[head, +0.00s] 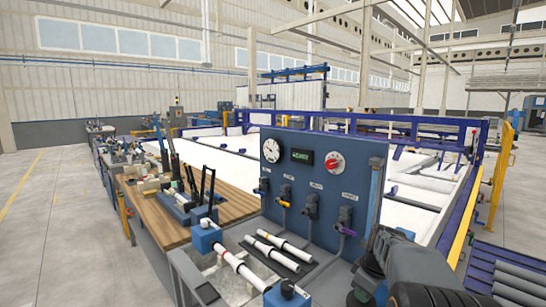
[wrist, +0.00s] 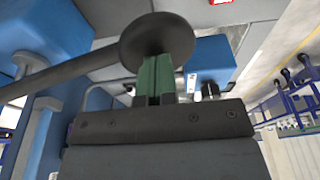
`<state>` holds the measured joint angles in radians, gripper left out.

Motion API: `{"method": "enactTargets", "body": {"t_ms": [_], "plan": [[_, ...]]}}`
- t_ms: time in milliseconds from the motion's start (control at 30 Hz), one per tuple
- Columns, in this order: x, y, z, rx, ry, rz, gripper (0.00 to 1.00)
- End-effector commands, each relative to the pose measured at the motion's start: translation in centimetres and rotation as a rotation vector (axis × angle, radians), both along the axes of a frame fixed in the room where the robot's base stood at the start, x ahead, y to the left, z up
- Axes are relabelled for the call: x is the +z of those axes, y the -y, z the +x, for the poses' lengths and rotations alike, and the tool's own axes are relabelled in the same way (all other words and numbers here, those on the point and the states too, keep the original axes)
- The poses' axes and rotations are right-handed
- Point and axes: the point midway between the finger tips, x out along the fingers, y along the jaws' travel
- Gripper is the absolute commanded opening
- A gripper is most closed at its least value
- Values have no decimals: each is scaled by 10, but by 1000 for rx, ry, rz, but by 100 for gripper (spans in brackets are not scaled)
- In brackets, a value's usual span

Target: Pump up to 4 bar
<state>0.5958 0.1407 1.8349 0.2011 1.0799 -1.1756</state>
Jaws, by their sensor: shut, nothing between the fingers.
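A blue test panel (head: 310,200) carries a white round dial gauge (head: 273,144), whose value is too small to read. It also has a small display (head: 302,157) with unreadable green digits and a red knob (head: 335,162). Several valves with levers sit in a row below. In the wrist view, my gripper (wrist: 156,72) is shut, its green fingers together. A dark round disc (wrist: 157,40) is right at the fingertips; I cannot tell whether they touch. A dark rod (wrist: 70,75) runs left from near the disc. My fingertips cannot be made out in the head view.
White pipes (head: 278,253) lie on the grey bench in front of the panel. A blue clamp block (head: 207,236) holds another pipe. A wooden bench (head: 165,220) at left carries tools and black levers. Dark bars (head: 515,278) lie at lower right. Floor at far left is clear.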

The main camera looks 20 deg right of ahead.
Motion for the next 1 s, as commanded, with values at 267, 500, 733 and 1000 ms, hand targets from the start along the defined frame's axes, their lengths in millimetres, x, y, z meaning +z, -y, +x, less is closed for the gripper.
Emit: {"method": "enactTargets", "body": {"t_ms": [267, 500, 733, 1000], "plan": [[-12, 1, 0, -1, -1, 1, 0], [9, -1, 0, 0, -1, 0, 0], [43, -3, -1, 1, -1, -1, 0], [79, -6, -3, 0, 0, 0, 0]]}}
